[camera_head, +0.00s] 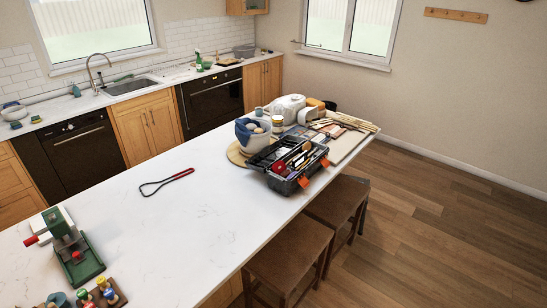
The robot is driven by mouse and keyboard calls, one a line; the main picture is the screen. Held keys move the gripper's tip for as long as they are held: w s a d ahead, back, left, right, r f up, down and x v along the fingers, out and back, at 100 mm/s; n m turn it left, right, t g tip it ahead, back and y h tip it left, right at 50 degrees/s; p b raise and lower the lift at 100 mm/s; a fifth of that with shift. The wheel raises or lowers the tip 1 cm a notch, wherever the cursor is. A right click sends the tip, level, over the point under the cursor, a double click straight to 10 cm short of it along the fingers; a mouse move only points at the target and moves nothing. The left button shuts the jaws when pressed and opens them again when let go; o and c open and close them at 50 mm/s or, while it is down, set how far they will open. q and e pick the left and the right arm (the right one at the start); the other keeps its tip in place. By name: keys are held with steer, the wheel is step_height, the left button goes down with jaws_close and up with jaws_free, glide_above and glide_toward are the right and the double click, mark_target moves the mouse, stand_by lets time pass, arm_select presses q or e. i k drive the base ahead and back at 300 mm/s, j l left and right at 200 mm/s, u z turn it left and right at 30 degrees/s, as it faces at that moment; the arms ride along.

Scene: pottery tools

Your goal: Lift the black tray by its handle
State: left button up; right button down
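The black tray (284,185) looks like an open toolbox and sits on the white countertop, near its right edge. It holds several tools with red, yellow and dark handles. Orange clips (304,181) show on its near side. I cannot clearly make out its handle among the contents. Neither my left gripper nor my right gripper is in view.
A grey-blue pot (252,134), a white bag (287,107) and wooden sticks (348,122) crowd behind the tray. A red-handled loop tool (168,182) lies left on clear countertop. A green device (72,250) stands front left. Brown stools (288,256) stand below the right edge.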

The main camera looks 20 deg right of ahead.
mark_target(300, 160)
steer(key=i+l+u, duration=0.1)
steer(key=l, duration=0.35)
steer(key=i+l+u, duration=0.15)
steer(key=l, duration=0.3)
steer(key=i+l+u, duration=0.1)
steer(key=l, duration=0.4)
steer(key=i+l+u, duration=0.15)
steer(key=l, duration=0.3)
steer(key=i+l+u, duration=0.1)
steer(key=l, duration=0.4)
